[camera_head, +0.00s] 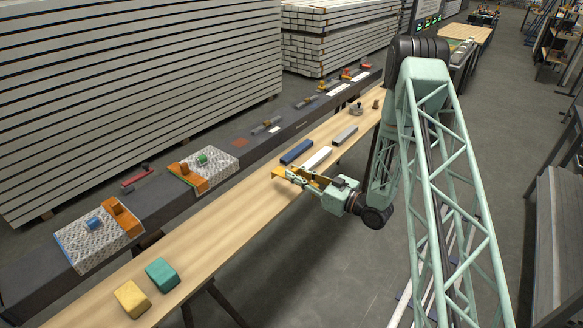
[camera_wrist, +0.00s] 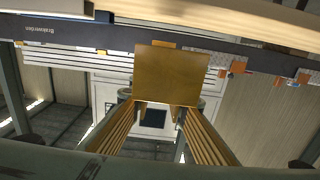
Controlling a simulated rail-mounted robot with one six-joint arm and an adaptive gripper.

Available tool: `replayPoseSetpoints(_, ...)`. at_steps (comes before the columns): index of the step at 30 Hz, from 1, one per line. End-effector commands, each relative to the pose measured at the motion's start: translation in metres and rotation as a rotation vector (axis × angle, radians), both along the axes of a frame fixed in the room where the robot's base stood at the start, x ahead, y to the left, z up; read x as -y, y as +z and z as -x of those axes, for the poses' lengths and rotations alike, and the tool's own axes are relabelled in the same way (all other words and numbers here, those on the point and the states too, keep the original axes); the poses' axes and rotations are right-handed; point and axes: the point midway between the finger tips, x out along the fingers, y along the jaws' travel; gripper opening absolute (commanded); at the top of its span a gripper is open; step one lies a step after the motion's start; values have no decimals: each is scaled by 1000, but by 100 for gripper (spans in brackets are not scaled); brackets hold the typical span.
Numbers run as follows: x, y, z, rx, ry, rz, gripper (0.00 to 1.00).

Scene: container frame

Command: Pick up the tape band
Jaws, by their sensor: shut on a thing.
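My gripper (camera_head: 290,176) has yellow fingers and is over the edge of the wooden bench, in front of the blue and white bars. In the wrist view the ribbed fingers (camera_wrist: 155,108) reach in from both sides and are shut on a flat golden-brown piece (camera_wrist: 172,72), which appears to be the tape band. It shows its broad, nearly square face beyond the fingertips. In the head view it is too small and too mixed with the yellow fingers to tell apart. The bench seems clear of the held piece, but I cannot tell the exact gap.
On the wooden bench (camera_head: 218,218) lie a blue bar (camera_head: 297,152), a white bar (camera_head: 317,158), a grey bar (camera_head: 345,135), a yellow block (camera_head: 132,299) and a teal block (camera_head: 161,274). A dark beam (camera_head: 255,152) behind carries textured sheets and tools. The bench's middle left is bare.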

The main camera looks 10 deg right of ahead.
Motion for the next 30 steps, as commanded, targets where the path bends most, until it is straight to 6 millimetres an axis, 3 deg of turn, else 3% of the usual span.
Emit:
replayPoseSetpoints(9, 1, 2, 18, 0, 0, 0, 8)
replayPoseSetpoints(30, 1, 2, 19, 0, 0, 0, 8)
